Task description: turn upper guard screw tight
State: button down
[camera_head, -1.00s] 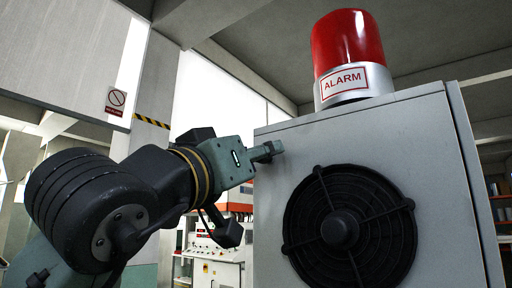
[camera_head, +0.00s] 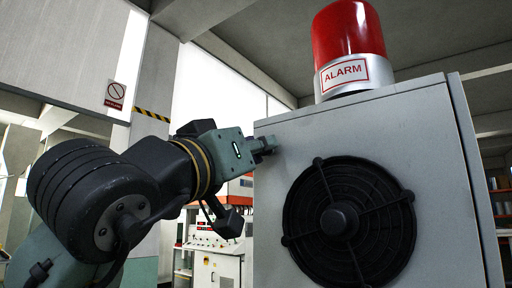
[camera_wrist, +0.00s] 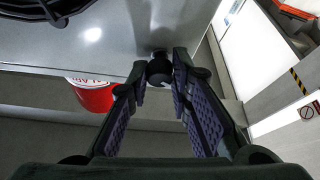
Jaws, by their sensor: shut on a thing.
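The upper guard screw, a dark round knob (camera_wrist: 158,70), sticks out from the grey cabinet (camera_wrist: 110,35) close to its edge in the wrist view. My gripper (camera_wrist: 159,75) has its two purple-padded fingers on either side of the knob, with the tips closed on it. In the head view my gripper (camera_head: 270,144) reaches the upper left corner of the cabinet front (camera_head: 285,140). There the fingers hide the screw. How tight the screw sits cannot be told.
A round black fan grille (camera_head: 345,215) stands out from the cabinet front, right of my gripper. A red alarm lamp (camera_head: 347,40) stands on the cabinet top. A white control console (camera_head: 215,240) is behind, lower left.

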jog(key=shift+m+h, duration=0.3)
jog(key=shift+m, duration=0.2)
jog(key=m+g, duration=0.3)
jog(key=m, duration=0.6)
jog(key=m+g+h, duration=0.1)
jog(key=m+g, duration=0.3)
jog(key=m, duration=0.5)
jog(key=m+g, duration=0.3)
jog(key=m, duration=0.7)
jog(key=shift+w+a+r+h, duration=0.15)
jog(key=shift+r+h, duration=0.1)
jog(key=shift+h, duration=0.15)
jog(key=c, duration=1.4)
grip_release()
jog(key=shift+c, duration=0.2)
jog(key=shift+a, duration=0.1)
jog(key=v, duration=1.2)
